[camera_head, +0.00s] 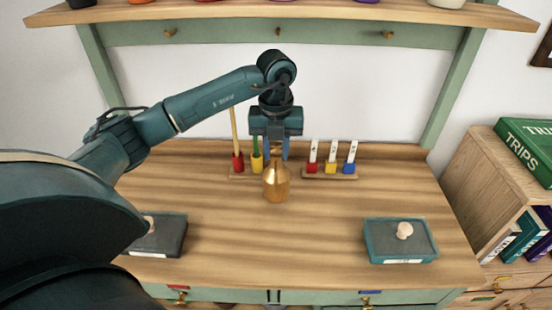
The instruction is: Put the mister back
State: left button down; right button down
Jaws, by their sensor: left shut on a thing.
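The mister (276,182) is a small brass-coloured bottle with a rounded body and a narrow neck. It is upright near the middle of the wooden desk top. My left gripper (275,150) points straight down from above and is shut on the mister's top. The gripper hides most of the mister's top. I cannot tell whether the mister's base touches the desk. My right gripper is not in view.
A rack with red and yellow holders (238,163) stands behind the mister. Another rack (331,174) with red, yellow and blue holders stands to its right. Lidded boxes sit at front left (163,238) and right (400,240). A shelf (290,14) spans above.

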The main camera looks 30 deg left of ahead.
pick_arm(q)
notch_tip(320, 180, down, 3)
jog(key=shift+f+p, duration=0.1)
jog(key=shift+p, duration=0.35)
jog(key=shift+w+a+f, duration=0.1)
jog(key=shift+w+f, duration=0.05)
jog(key=shift+f, duration=0.05)
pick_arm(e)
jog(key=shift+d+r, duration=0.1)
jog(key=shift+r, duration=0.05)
pick_arm(q)
jog(key=shift+f, duration=0.1)
jog(key=c, duration=1.1)
grip_release()
jog(key=shift+c, duration=0.2)
notch_tip(320, 180, up, 11)
jog(key=shift+r+b, duration=0.15)
jog(key=shift+b, duration=0.5)
jog(key=shift+r, duration=0.5)
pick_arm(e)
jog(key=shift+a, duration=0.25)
